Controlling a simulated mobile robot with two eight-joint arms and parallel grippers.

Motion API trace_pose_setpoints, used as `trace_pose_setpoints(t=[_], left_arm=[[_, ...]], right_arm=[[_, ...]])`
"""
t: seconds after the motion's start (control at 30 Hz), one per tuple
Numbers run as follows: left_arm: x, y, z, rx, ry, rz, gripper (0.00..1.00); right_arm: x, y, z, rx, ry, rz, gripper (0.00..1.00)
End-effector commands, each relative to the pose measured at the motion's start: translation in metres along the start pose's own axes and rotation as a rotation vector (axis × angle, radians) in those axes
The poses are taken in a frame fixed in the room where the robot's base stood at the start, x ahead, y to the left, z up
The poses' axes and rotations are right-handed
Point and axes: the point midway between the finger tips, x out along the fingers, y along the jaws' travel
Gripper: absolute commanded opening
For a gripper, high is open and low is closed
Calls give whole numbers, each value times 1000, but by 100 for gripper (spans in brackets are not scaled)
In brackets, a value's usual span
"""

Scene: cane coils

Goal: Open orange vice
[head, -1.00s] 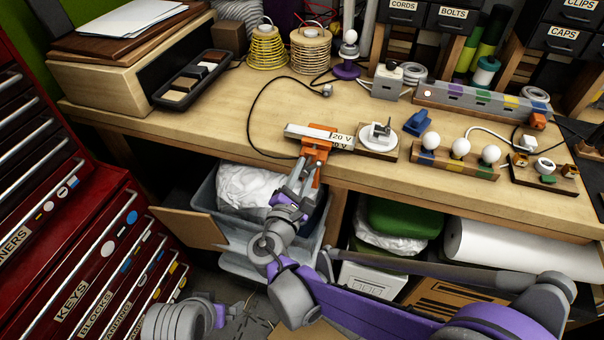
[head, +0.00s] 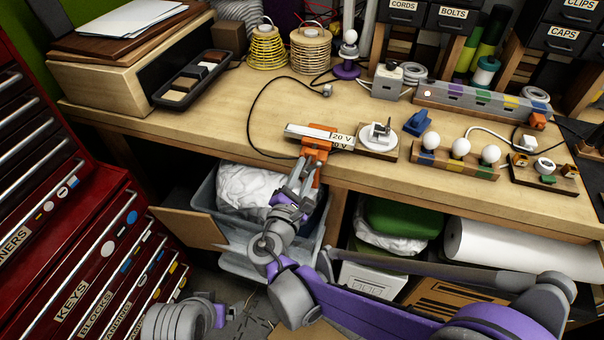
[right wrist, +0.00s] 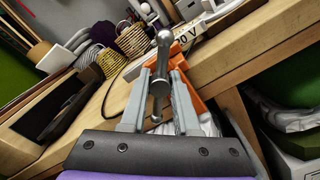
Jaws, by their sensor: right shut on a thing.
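The orange vice (head: 316,147) is mounted at the front edge of the wooden bench. A long pale flat bar (head: 305,131) lies across its top, beside labels reading "20 V"; I cannot tell whether the jaws grip it. My right gripper (head: 303,170) is below and in front of the vice. In the right wrist view the gripper (right wrist: 161,95) is shut on the vice's steel handle (right wrist: 164,58), whose round knob end sticks up between the fingers. The vice's orange body (right wrist: 190,72) is partly hidden behind a finger. My left gripper's fingers are out of view.
A round white socket (head: 378,137) on a wooden base stands just right of the vice. A black cable (head: 250,115) loops on the bench to its left. Light bulbs on a wooden strip (head: 455,165) stand farther right. A grey bin (head: 205,195) is under the bench. Red drawers (head: 100,245) stand left.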

Motion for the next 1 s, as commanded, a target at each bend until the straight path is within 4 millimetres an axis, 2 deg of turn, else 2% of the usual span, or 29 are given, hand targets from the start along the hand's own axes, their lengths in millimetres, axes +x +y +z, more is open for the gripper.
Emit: trace_pose_setpoints(t=[0.13, 1.0], left_arm=[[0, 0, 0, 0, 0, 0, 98], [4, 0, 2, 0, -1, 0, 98]], right_arm=[[0, 0, 0, -38, 0, 0, 0], [-2, 0, 0, -728, 0, -1, 0]])
